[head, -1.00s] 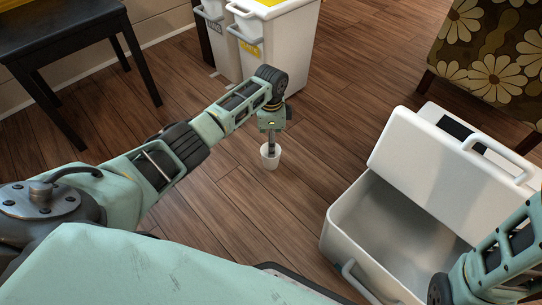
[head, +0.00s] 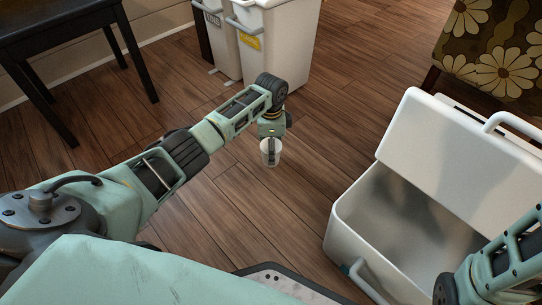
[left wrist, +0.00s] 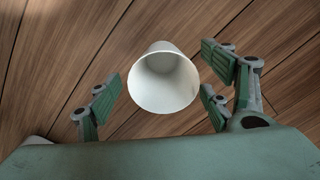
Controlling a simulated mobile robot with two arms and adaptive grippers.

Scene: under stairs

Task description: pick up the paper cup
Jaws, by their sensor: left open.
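The white paper cup (head: 264,159) is upright on the wooden floor, below the end of my left arm in the head view. In the left wrist view the cup (left wrist: 164,82) shows its open mouth facing the camera, with its inside empty. My left gripper (head: 271,147) is low over the cup, and its dark fingers overlap the cup in the head view. In the wrist view the left gripper (left wrist: 162,92) is open, with fingers on both sides of the cup and visible gaps between. My right gripper is out of view; only part of that arm shows at lower right.
A white cooler box (head: 343,222) with its lid raised stands at right. White bins (head: 275,45) stand at the back, a black table or bench (head: 62,32) at upper left, and a flowered chair (head: 487,50) at upper right. The floor around the cup is clear.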

